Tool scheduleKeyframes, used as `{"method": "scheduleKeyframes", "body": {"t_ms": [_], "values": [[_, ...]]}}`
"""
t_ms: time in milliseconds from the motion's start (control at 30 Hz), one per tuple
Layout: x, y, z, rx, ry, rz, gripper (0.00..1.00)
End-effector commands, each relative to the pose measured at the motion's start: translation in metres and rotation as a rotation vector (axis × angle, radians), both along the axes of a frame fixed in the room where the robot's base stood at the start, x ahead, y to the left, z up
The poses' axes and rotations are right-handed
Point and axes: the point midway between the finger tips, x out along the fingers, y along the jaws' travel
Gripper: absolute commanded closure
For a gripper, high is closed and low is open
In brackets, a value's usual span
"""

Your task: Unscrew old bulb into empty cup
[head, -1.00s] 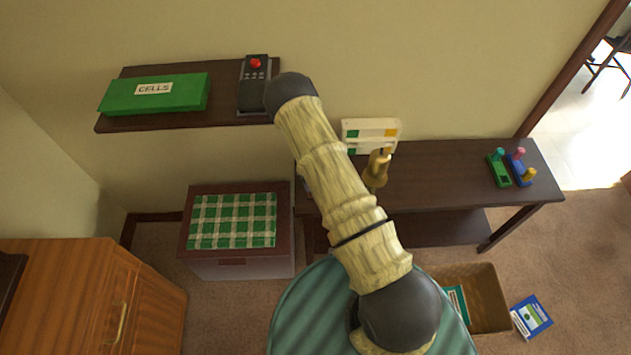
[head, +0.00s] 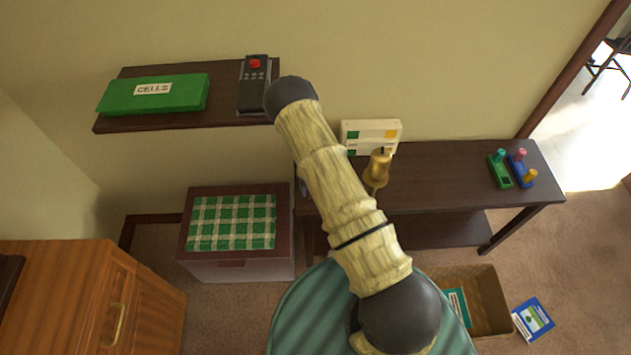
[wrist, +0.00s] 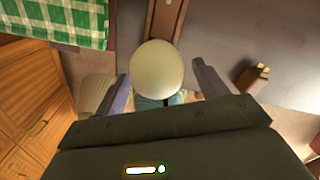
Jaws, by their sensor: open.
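In the wrist view, a smooth cream rounded thing (wrist: 158,68), perhaps the bulb, shows between the two grey-purple fingers of my gripper (wrist: 160,85). The fingers are apart, with a visible gap on each side of it. Its socket is not clear. In the head view my arm hides most of the gripper and this rounded thing. At the right of the dark table stand a green holder (head: 499,172) with a teal-topped peg and a dark square opening, and a blue holder (head: 518,172) with pink and yellow pegs. I cannot tell which thing is the empty cup.
A brass piece (head: 376,170) stands right beside my arm on the dark table (head: 440,175), before a white panel (head: 358,133). A shelf (head: 222,118) holds a green CELLS box (head: 155,93) and a red-buttoned device (head: 254,85). The table's middle is clear.

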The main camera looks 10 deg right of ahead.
Motion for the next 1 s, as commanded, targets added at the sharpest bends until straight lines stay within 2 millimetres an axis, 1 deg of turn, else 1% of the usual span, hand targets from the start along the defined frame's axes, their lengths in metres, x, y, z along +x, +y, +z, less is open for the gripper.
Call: {"method": "scheduleKeyframes", "body": {"t_ms": [167, 267, 467, 900, 1000], "values": [[0.001, 0.0, 0.01, 0.0, -0.002, 0.001, 0.28], [0.001, 0.0, 0.022, 0.001, -0.002, 0.001, 0.28], [0.001, 0.0, 0.057, 0.0, -0.003, 0.002, 0.28], [0.001, 0.0, 0.145, 0.0, -0.004, 0.002, 0.28], [0.001, 0.0, 0.16, 0.0, -0.003, 0.001, 0.28]]}}
